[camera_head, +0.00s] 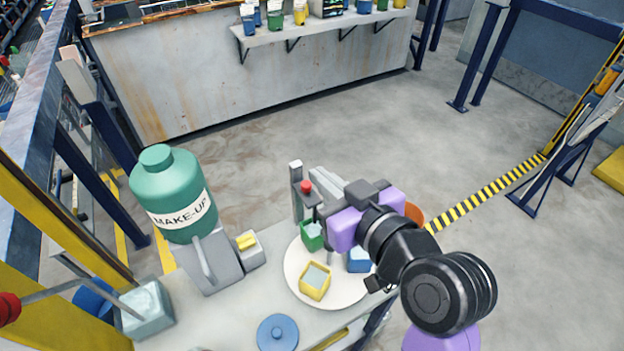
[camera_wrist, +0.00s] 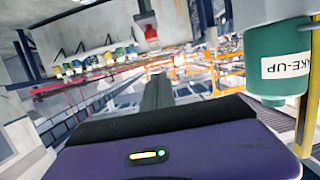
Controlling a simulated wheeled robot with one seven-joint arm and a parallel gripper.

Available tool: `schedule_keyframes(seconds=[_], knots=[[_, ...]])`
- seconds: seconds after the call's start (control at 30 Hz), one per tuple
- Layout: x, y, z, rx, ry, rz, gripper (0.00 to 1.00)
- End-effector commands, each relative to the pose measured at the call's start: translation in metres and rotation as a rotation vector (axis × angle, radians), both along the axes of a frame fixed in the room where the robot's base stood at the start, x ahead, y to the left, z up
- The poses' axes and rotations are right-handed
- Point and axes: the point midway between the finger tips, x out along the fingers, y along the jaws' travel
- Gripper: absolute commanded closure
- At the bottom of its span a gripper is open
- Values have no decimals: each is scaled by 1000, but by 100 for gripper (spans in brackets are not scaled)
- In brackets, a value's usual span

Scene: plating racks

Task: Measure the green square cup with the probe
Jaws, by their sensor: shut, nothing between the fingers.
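The green square cup (camera_head: 307,244) stands on the far left part of a round white plate (camera_head: 299,274), with pale blue content showing. The probe appears to be the red-topped piece (camera_head: 306,187) on a grey post (camera_head: 297,205), over the green cup. Its lower end is partly hidden, so I cannot tell if it is inside the cup. My gripper (camera_head: 322,178) is shut and empty, to the right of the red top. In the wrist view its grey fingers (camera_wrist: 157,95) point away, with the red top (camera_wrist: 150,38) beyond and above them.
A yellow cup (camera_head: 314,293) and a blue cup (camera_head: 358,264) share the plate; an orange thing (camera_head: 413,214) shows behind my wrist.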

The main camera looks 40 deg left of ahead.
Motion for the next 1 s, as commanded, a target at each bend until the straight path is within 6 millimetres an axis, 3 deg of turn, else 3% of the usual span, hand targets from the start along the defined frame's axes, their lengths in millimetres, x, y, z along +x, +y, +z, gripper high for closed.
schedule_keyframes(seconds=[0.2,0.3,0.5,1.0], knots=[[15,39,-8,0,2,2,100],[14,34,-28,-2,4,-1,100],[14,34,-45,1,2,-1,100],[14,34,-51,1,-1,-2,100]])
